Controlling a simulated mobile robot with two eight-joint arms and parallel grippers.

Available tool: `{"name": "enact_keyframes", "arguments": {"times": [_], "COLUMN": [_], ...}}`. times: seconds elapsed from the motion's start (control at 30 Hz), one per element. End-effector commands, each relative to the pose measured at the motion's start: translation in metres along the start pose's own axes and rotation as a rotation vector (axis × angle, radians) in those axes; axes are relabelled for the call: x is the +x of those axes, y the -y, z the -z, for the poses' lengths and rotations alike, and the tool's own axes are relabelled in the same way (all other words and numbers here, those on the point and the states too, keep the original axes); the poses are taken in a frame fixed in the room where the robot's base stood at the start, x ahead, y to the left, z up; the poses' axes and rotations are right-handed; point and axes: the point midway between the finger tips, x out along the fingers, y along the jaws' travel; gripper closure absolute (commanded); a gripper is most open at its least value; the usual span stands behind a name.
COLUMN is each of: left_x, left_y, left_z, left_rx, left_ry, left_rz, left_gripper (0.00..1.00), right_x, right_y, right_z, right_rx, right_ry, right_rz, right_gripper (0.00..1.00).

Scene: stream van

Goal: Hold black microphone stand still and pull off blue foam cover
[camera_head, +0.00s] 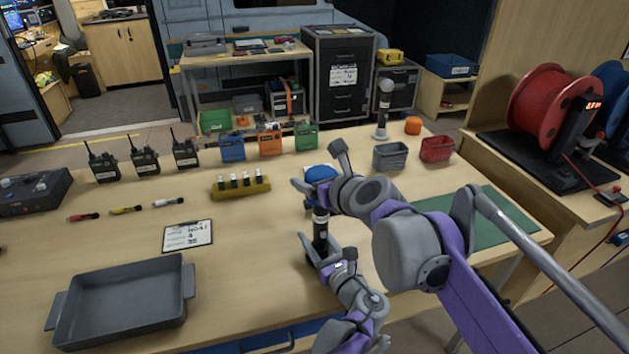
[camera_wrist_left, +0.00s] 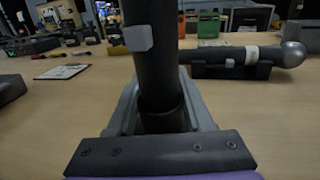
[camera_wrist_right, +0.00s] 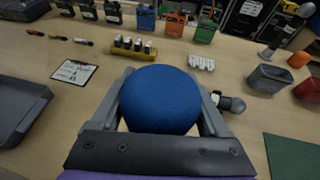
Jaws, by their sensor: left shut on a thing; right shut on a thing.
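The black microphone stand (camera_head: 320,223) is upright on the table, a dark cylinder with a pale band. My left gripper (camera_head: 317,247) is shut around its lower part; the left wrist view shows the dark shaft (camera_wrist_left: 155,75) between the fingers. The round blue foam cover (camera_head: 321,173) is directly above the shaft. My right gripper (camera_head: 316,187) is shut on it; in the right wrist view the blue ball (camera_wrist_right: 160,98) fills the space between the fingers. I cannot tell whether the cover still touches the microphone's top, as that joint is hidden.
A grey tray (camera_head: 125,302) and a clipboard (camera_head: 188,236) lie left. A yellow battery holder (camera_head: 240,186) is behind them. A grey-headed microphone (camera_wrist_left: 290,55) lies close by. Grey (camera_head: 390,156) and red bins (camera_head: 436,149) and a green mat (camera_head: 470,218) are right.

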Motion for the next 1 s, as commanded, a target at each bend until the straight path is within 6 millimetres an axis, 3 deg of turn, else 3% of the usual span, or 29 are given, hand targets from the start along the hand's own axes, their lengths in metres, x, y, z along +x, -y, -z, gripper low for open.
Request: {"name": "enact_keyframes", "arguments": {"times": [1.0], "left_x": [0.000], "left_y": [0.000], "left_z": [0.000], "left_rx": [0.000], "left_ry": [0.000], "left_rz": [0.000], "left_gripper": [1.00], "right_x": [-0.010], "right_y": [0.000], "right_z": [-0.024], "right_rx": [0.000], "right_ry": [0.000], "right_rz": [-0.001], "right_gripper": [0.88]}}
